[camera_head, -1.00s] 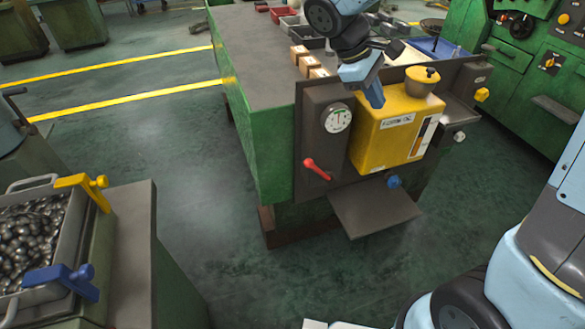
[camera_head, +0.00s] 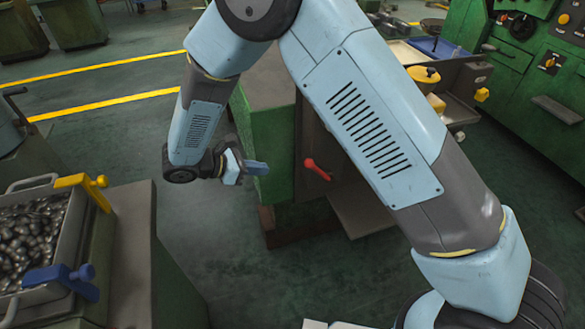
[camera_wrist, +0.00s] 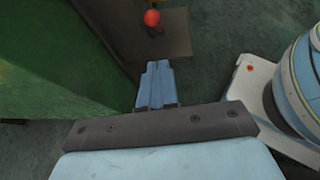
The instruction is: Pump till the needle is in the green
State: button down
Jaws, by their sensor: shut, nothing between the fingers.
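The red pump lever (camera_head: 317,169) sticks out low on the dark front panel of the green machine, its knob up and to the left of its stem. Its round red knob (camera_wrist: 152,18) shows at the top of the wrist view. My gripper (camera_head: 262,168) is shut and empty, left of the lever and apart from it. In the wrist view my closed fingers (camera_wrist: 158,68) point toward the knob with a gap between. The gauge with the needle is hidden behind my arm in the head view. Of the yellow oil tank, only a corner and its cap (camera_head: 424,76) show.
The green machine (camera_head: 262,139) stands beside my gripper. At left, a grey bin (camera_head: 47,297) of metal parts has a yellow handle (camera_head: 85,186) and a blue handle (camera_head: 62,279) on it. Open floor (camera_head: 225,270) lies between the bin's stand and the machine.

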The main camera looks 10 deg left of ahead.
jog(key=x, duration=1.2)
jog(key=shift+w+r+n, duration=0.3)
jog(key=shift+w+r, duration=0.05)
jog(key=shift+r, duration=0.05)
jog(key=shift+d, duration=0.1)
